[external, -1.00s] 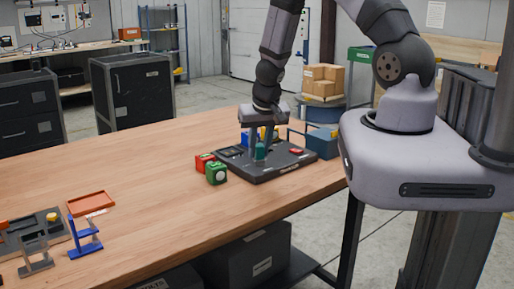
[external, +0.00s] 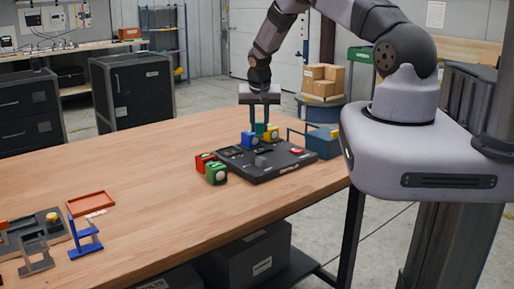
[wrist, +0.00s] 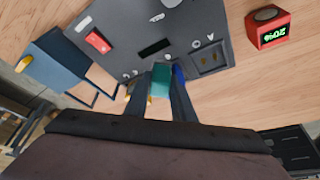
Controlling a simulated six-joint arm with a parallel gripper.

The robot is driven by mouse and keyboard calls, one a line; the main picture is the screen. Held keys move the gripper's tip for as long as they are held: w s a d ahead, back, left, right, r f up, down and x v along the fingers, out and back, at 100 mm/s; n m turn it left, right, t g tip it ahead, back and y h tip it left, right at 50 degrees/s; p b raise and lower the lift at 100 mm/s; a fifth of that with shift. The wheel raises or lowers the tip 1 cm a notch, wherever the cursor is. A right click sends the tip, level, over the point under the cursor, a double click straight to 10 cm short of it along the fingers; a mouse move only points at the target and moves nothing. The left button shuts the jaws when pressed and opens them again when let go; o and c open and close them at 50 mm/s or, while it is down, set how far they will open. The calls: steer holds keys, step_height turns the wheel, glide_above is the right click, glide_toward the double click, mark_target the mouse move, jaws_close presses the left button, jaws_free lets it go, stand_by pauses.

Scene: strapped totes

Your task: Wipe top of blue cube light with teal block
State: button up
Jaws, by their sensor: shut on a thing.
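My gripper (external: 259,130) is shut on the teal block (external: 261,128), which sits between its fingers at the back of the dark panel. The teal block (wrist: 161,80) also shows between the fingers in the wrist view. The blue cube light (external: 249,140) stands at the panel's back edge, just in front of and slightly left of the held block. In the wrist view only a blue sliver (wrist: 180,74) shows beside the right finger. I cannot tell whether the block touches the blue cube.
A yellow cube (external: 271,133) stands right of the blue one. The table's middle is clear.

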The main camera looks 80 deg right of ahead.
steer(key=w+d+r+m, duration=0.1)
steer(key=w+d+r, duration=0.1)
steer(key=d+r, duration=0.2)
steer(key=shift+w+d+r, duration=0.15)
steer(key=shift+d+r, duration=0.2)
steer(key=shift+r, duration=1.4)
steer(key=shift+f, duration=0.1)
step_height(320, 180, down, 6)
steer(key=b, duration=0.7)
steer(key=shift+f, duration=1)
steer(key=shift+r+p, duration=0.2)
steer(key=shift+p, duration=0.25)
